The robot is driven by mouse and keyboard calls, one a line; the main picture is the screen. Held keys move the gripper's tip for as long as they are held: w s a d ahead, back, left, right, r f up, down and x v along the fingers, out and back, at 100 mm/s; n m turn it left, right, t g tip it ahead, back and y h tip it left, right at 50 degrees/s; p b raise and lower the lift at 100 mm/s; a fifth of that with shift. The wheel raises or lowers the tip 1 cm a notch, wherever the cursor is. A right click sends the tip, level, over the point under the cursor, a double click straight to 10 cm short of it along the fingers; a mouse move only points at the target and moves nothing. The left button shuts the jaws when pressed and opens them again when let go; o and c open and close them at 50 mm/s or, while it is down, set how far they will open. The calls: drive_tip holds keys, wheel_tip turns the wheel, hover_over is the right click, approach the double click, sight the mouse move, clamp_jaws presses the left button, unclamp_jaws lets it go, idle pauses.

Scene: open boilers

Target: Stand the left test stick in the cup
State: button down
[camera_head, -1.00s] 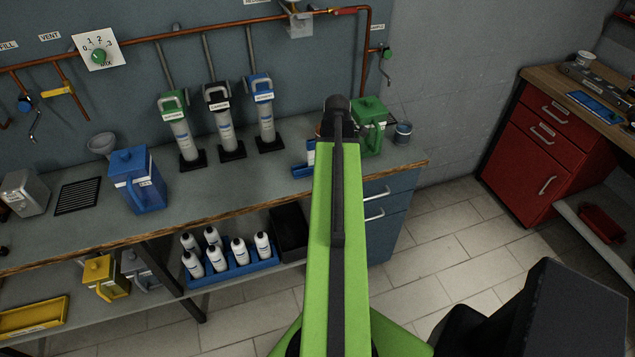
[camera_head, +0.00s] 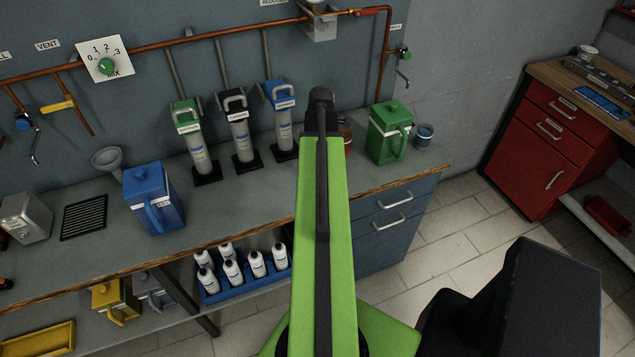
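I cannot make out any test stick in this view. A small blue-grey cup-like container (camera_head: 423,136) stands on the bench's right end, beside a green jug (camera_head: 390,132). A small white cup (camera_head: 587,52) stands on the far right desk; I cannot tell which one is the task's cup. A brownish round item (camera_head: 346,138) shows partly behind my arm. My green arm reaches up the middle of the picture over the bench, and its black end joint hides what lies behind. My gripper is hidden behind the arm.
On the bench (camera_head: 275,195) stand a blue jug (camera_head: 153,198), a funnel (camera_head: 107,160) and three capped cylinders (camera_head: 240,138). Below is a blue crate (camera_head: 250,287) of white bottles. A copper pipe (camera_head: 225,35) runs along the wall. Tiled floor is free between bench and red cabinet (camera_head: 548,140).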

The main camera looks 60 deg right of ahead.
wheel_tip(320, 180, up, 7)
drive_tip(key=p, duration=0.6)
drive_tip(key=shift+w+d, duration=0.15)
wheel_tip(320, 180, down, 11)
drive_tip(key=b, duration=1.1)
drive_tip(key=c, duration=1.4)
unclamp_jaws()
drive_tip(key=shift+r, duration=0.1)
wheel_tip(320, 180, up, 12)
drive_tip(key=p, duration=1.3)
drive_tip(key=shift+r, duration=0.25)
drive_tip(key=shift+f, duration=0.1)
